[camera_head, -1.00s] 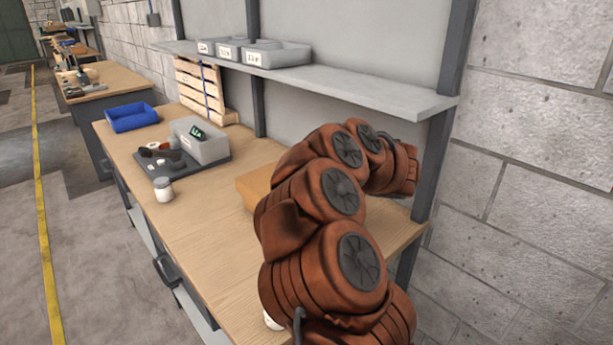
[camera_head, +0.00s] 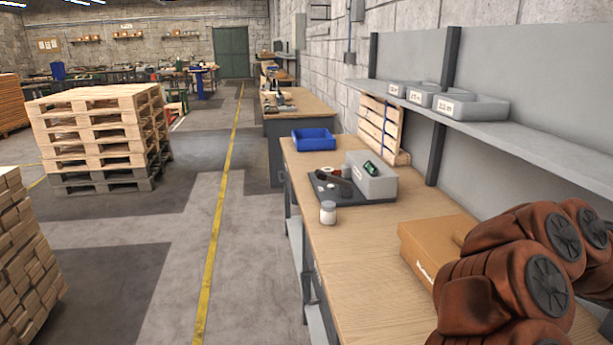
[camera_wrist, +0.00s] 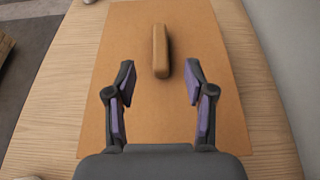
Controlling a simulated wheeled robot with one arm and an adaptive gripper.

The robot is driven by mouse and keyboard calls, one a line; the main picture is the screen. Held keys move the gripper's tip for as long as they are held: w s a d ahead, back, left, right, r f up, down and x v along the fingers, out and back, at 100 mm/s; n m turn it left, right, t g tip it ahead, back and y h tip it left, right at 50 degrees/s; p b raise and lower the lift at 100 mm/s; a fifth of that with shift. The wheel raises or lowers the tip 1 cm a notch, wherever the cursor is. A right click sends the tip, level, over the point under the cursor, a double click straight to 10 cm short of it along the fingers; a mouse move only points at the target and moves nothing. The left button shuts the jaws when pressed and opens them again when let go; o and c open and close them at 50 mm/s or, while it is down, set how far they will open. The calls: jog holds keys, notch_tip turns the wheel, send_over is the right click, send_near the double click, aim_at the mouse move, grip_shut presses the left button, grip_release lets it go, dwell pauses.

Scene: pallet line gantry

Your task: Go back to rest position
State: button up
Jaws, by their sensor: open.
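My gripper (camera_wrist: 160,84) shows in the wrist view, its two dark fingers with purple pads spread apart and nothing between them. Ahead of the fingertips, a tan rounded bar (camera_wrist: 161,50) lies on a flat brown cardboard surface (camera_wrist: 133,130). In the head view a cardboard box (camera_head: 432,250) stands on the workbench (camera_head: 365,270). My arm, in its rust-brown cover, bends over the bench at the lower right. The gripper is hidden in the head view.
On the bench are a blue bin (camera_head: 313,140), a grey box (camera_head: 373,178) on a dark tray, and a white jar (camera_head: 328,213). A shelf (camera_head: 440,115) with grey bins runs above. Stacked pallets (camera_head: 95,140) stand left. The floor aisle by the yellow line (camera_head: 222,205) is clear.

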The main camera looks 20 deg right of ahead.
notch_tip(320, 180, up, 16)
jog(key=a+m+g+h+p, duration=0.3)
jog(key=m+h, duration=0.7)
jog(key=m, duration=1)
jog(key=s+a+f+m+g+y+p, duration=0.2)
jog(key=s+a+f+m+g+y, duration=0.25)
jog(key=a, duration=0.65)
jog(key=s+a+f+m+g+y+p, duration=0.1)
jog(key=s+a+f+m+g+y, duration=0.15)
jog(key=s+a+f+m, duration=0.5)
jog(key=s+a+f+m+g+y, duration=0.1)
jog(key=s+a+g+y, duration=0.1)
jog(key=s+a, duration=0.4)
jog(key=s+a+f+m+g+y+p, duration=0.1)
jog(key=s+a, duration=0.6)
jog(key=a, duration=0.8)
jog(key=shift+f+m+g+y, duration=0.55)
jog(key=shift+f+g, duration=0.2)
jog(key=shift+g, duration=0.35)
jog(key=shift+d, duration=0.1)
jog(key=shift+c, duration=1.2)
jog(key=shift+d, duration=0.15)
